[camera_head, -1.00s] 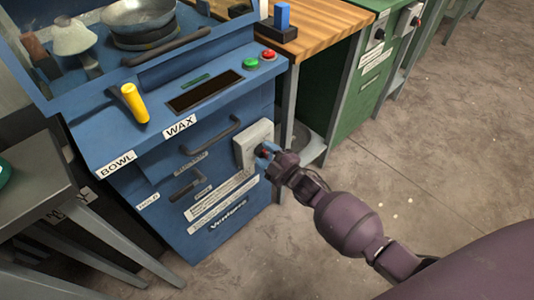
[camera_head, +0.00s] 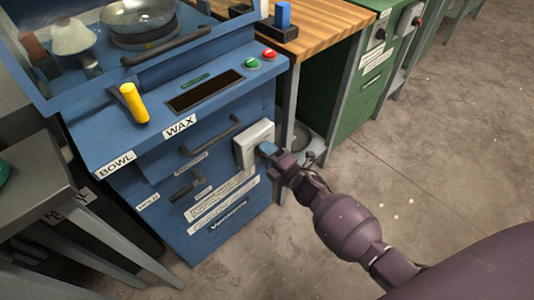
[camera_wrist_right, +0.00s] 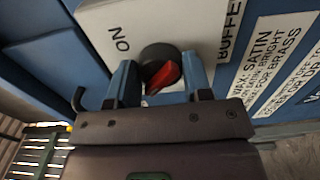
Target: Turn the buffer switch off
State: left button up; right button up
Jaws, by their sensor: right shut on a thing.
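The buffer switch is a white box (camera_head: 253,141) on the front right of the blue machine. In the right wrist view its plate (camera_wrist_right: 185,22) fills the top and carries the letters "ON" and part of "BUFFER", seen turned. A dark round knob with a red pointer (camera_wrist_right: 163,77) sticks out of it. My right gripper (camera_head: 268,152) is at the switch, and its two blue fingers (camera_wrist_right: 160,72) are on either side of the knob, shut on it. In the head view the gripper hides the knob. My left gripper is out of view.
The blue machine (camera_head: 235,235) has a drawer handle (camera_head: 212,137), a yellow lever (camera_head: 133,102), a green button (camera_head: 253,63) and a red button (camera_head: 269,54). A wooden bench (camera_head: 325,22) and a green cabinet (camera_head: 365,95) stand to the right. The floor at right is clear.

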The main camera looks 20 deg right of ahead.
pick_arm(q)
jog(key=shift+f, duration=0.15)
pick_arm(e)
jog(key=o, duration=0.9)
jog(key=shift+s, duration=0.1)
pick_arm(q)
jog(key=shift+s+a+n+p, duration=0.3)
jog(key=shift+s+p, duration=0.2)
jog(key=shift+p, duration=0.35)
pick_arm(e)
jog(key=v, duration=1)
jog(key=shift+s, duration=0.3)
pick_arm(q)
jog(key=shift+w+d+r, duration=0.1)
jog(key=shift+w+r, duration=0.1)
pick_arm(e)
jog(key=shift+d, duration=0.15)
